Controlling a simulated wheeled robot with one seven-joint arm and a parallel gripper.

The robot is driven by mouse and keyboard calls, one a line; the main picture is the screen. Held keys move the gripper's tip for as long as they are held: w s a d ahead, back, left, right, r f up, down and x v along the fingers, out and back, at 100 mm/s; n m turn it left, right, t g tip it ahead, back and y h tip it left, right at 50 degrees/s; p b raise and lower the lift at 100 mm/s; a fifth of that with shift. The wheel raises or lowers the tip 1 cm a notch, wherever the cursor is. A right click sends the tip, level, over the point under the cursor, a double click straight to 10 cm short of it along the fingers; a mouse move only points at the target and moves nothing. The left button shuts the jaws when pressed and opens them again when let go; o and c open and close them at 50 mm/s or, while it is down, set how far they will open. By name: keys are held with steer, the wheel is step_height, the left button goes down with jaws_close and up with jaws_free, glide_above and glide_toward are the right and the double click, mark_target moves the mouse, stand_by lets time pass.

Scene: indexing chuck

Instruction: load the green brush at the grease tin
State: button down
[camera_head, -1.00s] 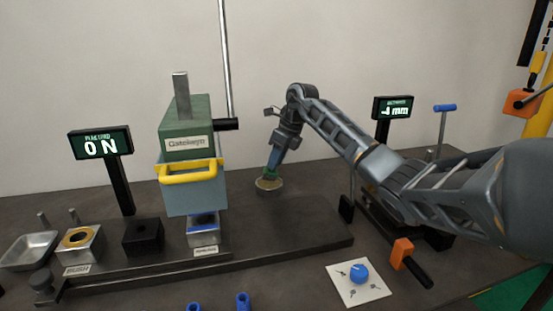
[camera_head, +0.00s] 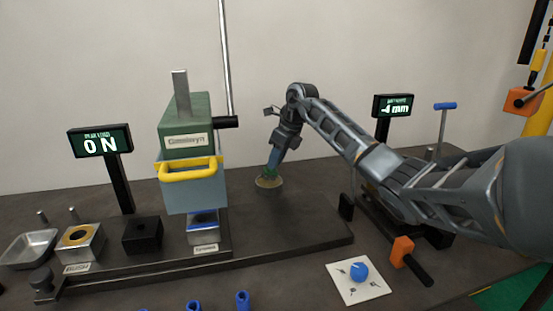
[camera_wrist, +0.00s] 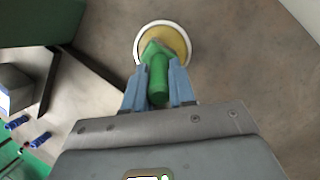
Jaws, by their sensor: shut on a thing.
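The green brush (camera_wrist: 158,78) is between the fingers of my gripper (camera_wrist: 160,92), which is shut on its handle. The brush points away from my wrist, and its tip end lies over the grease tin (camera_wrist: 181,42). The tin is a low round tin with a pale rim and yellow-brown grease. In the head view the tin (camera_head: 269,183) stands on the dark bench behind the base plate. My gripper (camera_head: 273,165) is right above it there, pointing down. The bristles are hidden, so I cannot tell whether they touch the grease.
Left of the tin stands a green press (camera_head: 186,128) with a yellow handle. Further left are a black block (camera_head: 142,236), a bushing block (camera_head: 80,243) and a metal tray (camera_head: 30,248). A white card with a blue knob (camera_head: 359,271) lies at the front right.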

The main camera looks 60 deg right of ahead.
steer(key=shift+f, duration=0.45)
stand_by(1.2)
steer(key=shift+r, duration=0.1)
steer(key=shift+r+p, duration=2.4)
steer(key=shift+r, duration=1.1)
steer(key=shift+s+f, duration=0.1)
